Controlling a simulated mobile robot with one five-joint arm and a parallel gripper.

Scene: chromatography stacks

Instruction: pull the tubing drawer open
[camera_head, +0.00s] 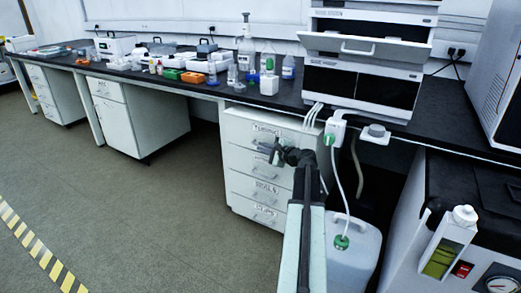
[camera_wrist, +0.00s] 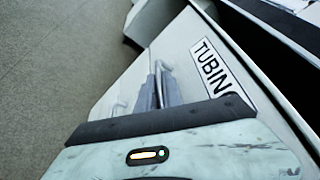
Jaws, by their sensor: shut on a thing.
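The tubing drawer (camera_head: 236,127) is the top drawer of a white cabinet under the bench, with a TUBING label. In the head view its front looks about flush with the drawers below. In the wrist view the drawer front (camera_wrist: 190,35) fills the middle, its label (camera_wrist: 215,68) right of the fingers. My gripper (camera_head: 268,150) is at this drawer's front, below the label. In the wrist view my gripper (camera_wrist: 158,88) has its two grey fingers close together on the drawer's handle (camera_wrist: 165,66), which they partly hide.
Lower drawers, including one labelled SEALS (camera_head: 265,187), sit beneath. A white jug (camera_head: 352,255) with a tube stands on the floor to the right. The black bench top (camera_head: 205,90) overhangs the cabinet. The floor (camera_head: 150,215) in front and to the left is clear.

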